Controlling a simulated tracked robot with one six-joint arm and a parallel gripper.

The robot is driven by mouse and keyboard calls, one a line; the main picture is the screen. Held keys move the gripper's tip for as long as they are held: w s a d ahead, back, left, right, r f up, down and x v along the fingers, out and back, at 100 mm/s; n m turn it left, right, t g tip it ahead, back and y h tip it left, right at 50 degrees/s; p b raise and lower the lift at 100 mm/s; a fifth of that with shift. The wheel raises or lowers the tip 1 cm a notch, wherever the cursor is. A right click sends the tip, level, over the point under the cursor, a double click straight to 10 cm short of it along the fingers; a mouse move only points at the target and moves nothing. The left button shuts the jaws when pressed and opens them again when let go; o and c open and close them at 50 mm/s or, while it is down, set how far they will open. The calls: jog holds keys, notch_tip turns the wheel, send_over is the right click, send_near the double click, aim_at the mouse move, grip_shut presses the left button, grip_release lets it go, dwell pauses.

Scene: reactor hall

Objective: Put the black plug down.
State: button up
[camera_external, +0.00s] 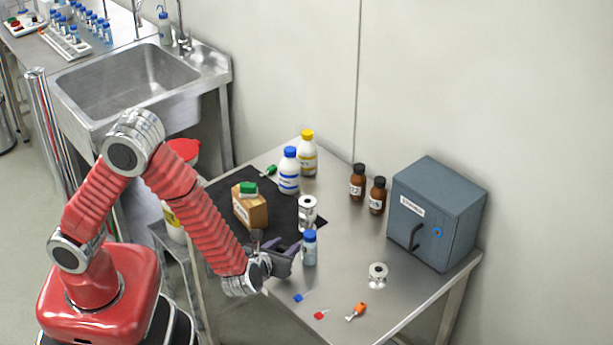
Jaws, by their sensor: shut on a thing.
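My gripper (289,256) is low over the near left part of the steel table, just left of a small blue-capped bottle (309,248). Its dark grey fingers are shut. The black plug between them is very small and mostly hidden, and I cannot make out its outline against the fingers. I cannot tell whether it touches the table.
A blue plug (299,297), a red plug (321,314) and an orange plug (357,311) lie near the front edge.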

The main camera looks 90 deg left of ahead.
jog(key=shift+f, duration=1.1)
jog(key=o, duration=1)
jog(key=shift+d, duration=0.1)
jog(key=v, duration=1.2)
